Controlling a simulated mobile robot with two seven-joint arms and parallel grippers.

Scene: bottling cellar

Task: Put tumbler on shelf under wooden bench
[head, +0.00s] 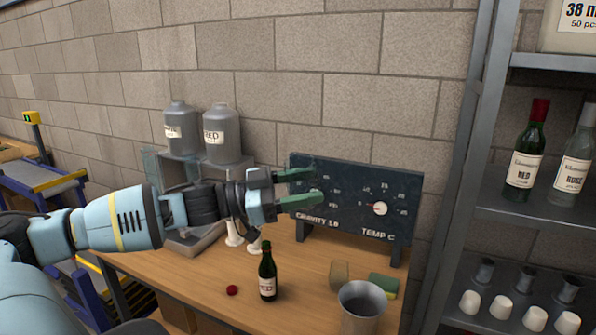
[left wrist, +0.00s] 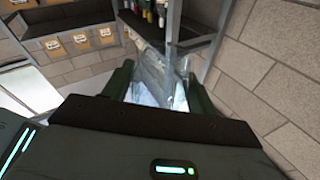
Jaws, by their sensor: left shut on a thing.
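My left gripper (head: 308,186) is raised above the wooden bench (head: 205,272), in front of the dark gauge board. Its green fingers are shut on a clear glass tumbler (left wrist: 155,76), which shows between them in the left wrist view. In the head view the tumbler is see-through and hard to make out against the board. The shelf under the bench is mostly hidden by the bench top; only a brown patch shows below the front edge. My right gripper is not in view.
On the bench stand a dark bottle (head: 268,272), a red cap (head: 232,290), a metal cup (head: 362,304), a green-yellow sponge (head: 383,285) and the gauge board (head: 350,205). Two grey jugs (head: 222,134) stand behind. A metal rack (head: 520,218) with bottles is at right.

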